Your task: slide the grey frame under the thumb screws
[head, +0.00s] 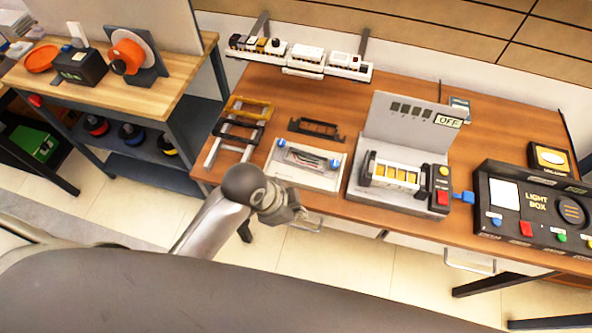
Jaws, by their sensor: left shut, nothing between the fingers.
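A white fixture (290,179) on the wooden table has two blue knobs that look like the thumb screws: one on the left (281,142) and one on the right (335,164). A greyish frame-like piece (306,158) lies between them; I cannot tell whether its edges are under the screws. My left gripper (301,214) is shut and empty, in front of the fixture near the table's front edge and apart from the frame. My right gripper is out of view.
A rack (212,152) with an orange frame (250,108) and a black frame (240,130) stands left. A dark frame (317,129) lies behind the fixture. A grey machine (385,200) and a light box (535,215) stand right. Model trains (300,57) line the back.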

